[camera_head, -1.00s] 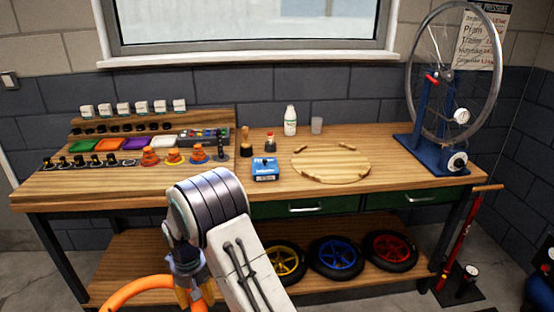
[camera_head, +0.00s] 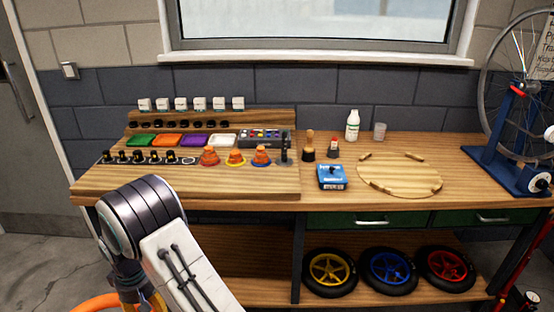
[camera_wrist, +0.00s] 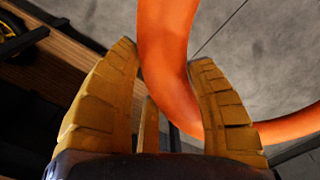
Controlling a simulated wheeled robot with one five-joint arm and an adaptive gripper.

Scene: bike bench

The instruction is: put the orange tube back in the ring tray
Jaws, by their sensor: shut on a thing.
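The orange tube (camera_wrist: 170,50) is a thick curved ring held between the two yellow-brown fingers of my gripper (camera_wrist: 163,57) in the wrist view. Part of it shows at the bottom left of the head view (camera_head: 95,303), below and in front of the bench. My gripper (camera_head: 142,300) is low there, partly hidden behind my arm and cut by the frame edge. The ring tray (camera_head: 400,178) is a round, pale wooden disc with several short wooden blocks around its rim. It lies on the bench top at the right, well apart from my gripper, with nothing on it.
A blue box (camera_head: 331,177) stands left of the tray, and a white bottle (camera_head: 352,126) and a cup (camera_head: 379,131) behind it. Orange cones, coloured bins and knobs fill the left bench. A wheel stand (camera_head: 515,160) is at right. Wheels (camera_head: 330,272) lie on the lower shelf.

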